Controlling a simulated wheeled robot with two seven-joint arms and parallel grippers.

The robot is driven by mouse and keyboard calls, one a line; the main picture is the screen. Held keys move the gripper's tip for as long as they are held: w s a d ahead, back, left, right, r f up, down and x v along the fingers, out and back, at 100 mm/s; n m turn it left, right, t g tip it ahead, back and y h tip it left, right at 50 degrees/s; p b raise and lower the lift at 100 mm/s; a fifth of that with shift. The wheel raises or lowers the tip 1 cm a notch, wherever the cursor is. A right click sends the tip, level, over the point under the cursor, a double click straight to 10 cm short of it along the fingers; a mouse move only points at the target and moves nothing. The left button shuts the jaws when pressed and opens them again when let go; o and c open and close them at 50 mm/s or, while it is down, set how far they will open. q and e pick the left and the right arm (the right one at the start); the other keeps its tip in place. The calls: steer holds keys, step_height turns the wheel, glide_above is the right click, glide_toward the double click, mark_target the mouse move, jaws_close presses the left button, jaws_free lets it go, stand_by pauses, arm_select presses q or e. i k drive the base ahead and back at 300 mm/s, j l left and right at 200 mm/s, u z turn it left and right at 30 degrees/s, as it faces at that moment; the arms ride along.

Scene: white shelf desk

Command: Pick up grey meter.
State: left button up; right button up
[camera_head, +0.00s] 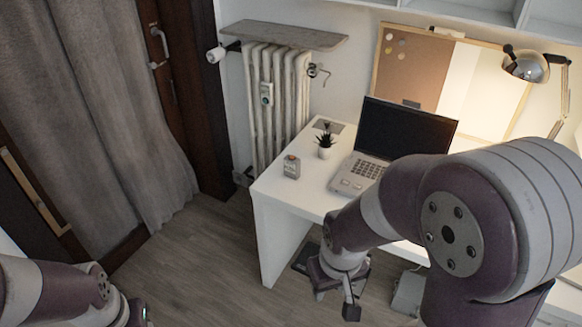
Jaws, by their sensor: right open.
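A small grey box-shaped meter (291,168) with a reddish spot on top stands upright near the left end of the white desk (290,198). My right gripper (336,298) hangs below the desktop level in the picture, in front of the desk, fingers pointing down. It is open and empty, and well apart from the meter. My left gripper (142,314) shows only in part at the bottom edge, far from the desk; its fingers are cut off.
A potted plant (325,146) stands just behind the meter, and an open laptop (400,135) is to its right. A lamp (526,67) and corkboard (412,65) are at the back. A radiator (278,95) is behind the desk's left end. Desktop around the meter's front is clear.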

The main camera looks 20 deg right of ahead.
mark_target(292, 167)
steer(key=i+l+z, duration=0.1)
steer(key=z, duration=0.3)
steer(key=i+z, duration=0.25)
steer(key=z, duration=0.15)
steer(key=i+z, duration=0.2)
steer(key=z, duration=0.2)
steer(key=i+j+z, duration=0.1)
steer(key=z, duration=0.3)
steer(key=i+j, duration=0.25)
steer(key=i, duration=0.2)
steer(key=i+j+z, duration=0.1)
steer(key=i+j, duration=0.2)
steer(key=i, duration=0.1)
